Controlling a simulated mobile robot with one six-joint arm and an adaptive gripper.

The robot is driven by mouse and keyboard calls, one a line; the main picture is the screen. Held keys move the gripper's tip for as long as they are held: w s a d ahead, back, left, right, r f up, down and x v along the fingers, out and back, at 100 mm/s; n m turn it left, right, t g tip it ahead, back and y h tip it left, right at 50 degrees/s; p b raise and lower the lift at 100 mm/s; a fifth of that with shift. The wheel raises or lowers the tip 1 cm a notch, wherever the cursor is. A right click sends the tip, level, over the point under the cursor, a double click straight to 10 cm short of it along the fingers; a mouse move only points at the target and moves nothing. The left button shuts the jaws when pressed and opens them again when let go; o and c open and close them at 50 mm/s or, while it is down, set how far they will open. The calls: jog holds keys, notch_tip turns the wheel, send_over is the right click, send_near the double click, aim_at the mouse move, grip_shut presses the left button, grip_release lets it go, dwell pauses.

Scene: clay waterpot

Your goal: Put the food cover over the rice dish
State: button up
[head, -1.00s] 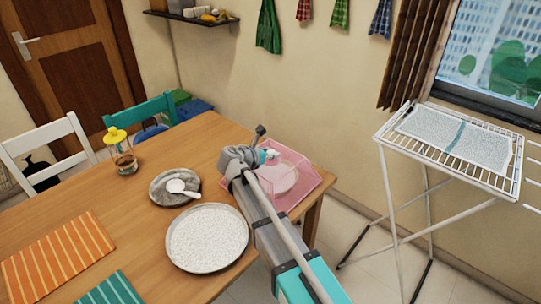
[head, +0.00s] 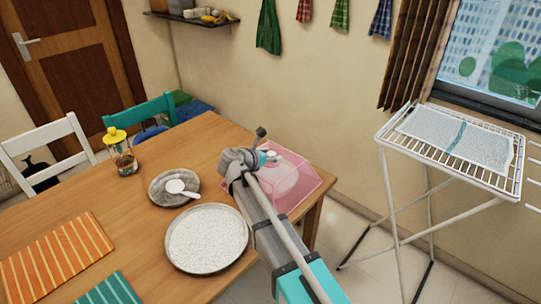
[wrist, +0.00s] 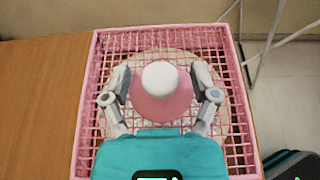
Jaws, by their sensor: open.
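The food cover (wrist: 238,110) is a pink mesh cover with a pink cap and a pale round knob (wrist: 160,78) on top. In the head view the cover (head: 305,182) stands at the table's right end. A pale round thing shows through its mesh. The rice dish (head: 208,238), a round metal tray full of white grains, lies uncovered left of my arm. My gripper (wrist: 161,82) is open above the cover, with one finger on each side of the knob. I cannot tell whether the fingers touch it. My arm hides part of the cover in the head view.
A small grey dish (head: 158,190) with a white spoon (head: 176,187) lies behind the rice dish. A yellow-topped jar (head: 122,155) stands farther back. Striped mats (head: 55,260) lie at the left. A white drying rack (head: 440,150) stands right of the table.

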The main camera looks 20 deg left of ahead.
jog(key=shift+r, duration=0.1)
jog(key=shift+r+p, duration=0.4)
jog(key=shift+p, duration=0.1)
jog(key=p+v, duration=0.4)
jog(key=v, duration=0.8)
jog(key=shift+d, duration=0.1)
dwell(0.4)
